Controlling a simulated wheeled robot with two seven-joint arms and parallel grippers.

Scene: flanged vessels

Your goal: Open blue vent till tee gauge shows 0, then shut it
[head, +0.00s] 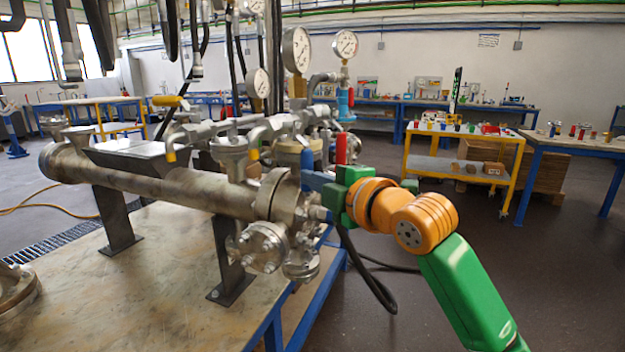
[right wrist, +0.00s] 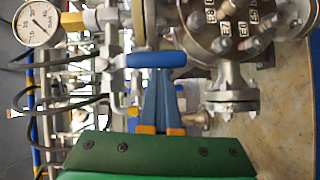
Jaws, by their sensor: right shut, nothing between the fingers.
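The blue vent handle (head: 307,159) stands upright near the flanged end of the long vessel. In the right wrist view the blue handle (right wrist: 157,60) lies across the picture, just beyond my fingertips. My right gripper (head: 310,182) is shut and empty, its blue fingers close against the handle; I cannot tell whether they touch it. The closed fingers also show in the right wrist view (right wrist: 159,76). Dial gauges stand above the piping: a large one (head: 297,50), one at right (head: 345,45) and a lower one (head: 258,83). A gauge (right wrist: 38,23) shows in the wrist view; its reading is too small to tell. My left gripper is out of view.
A red handle (head: 341,149) stands just right of the blue one. The flanged vessel (head: 150,182) and bolted flanges (head: 263,246) crowd the left side. A black hose (head: 372,280) hangs below my right arm. A yellow cart (head: 462,160) stands behind, with open floor at right.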

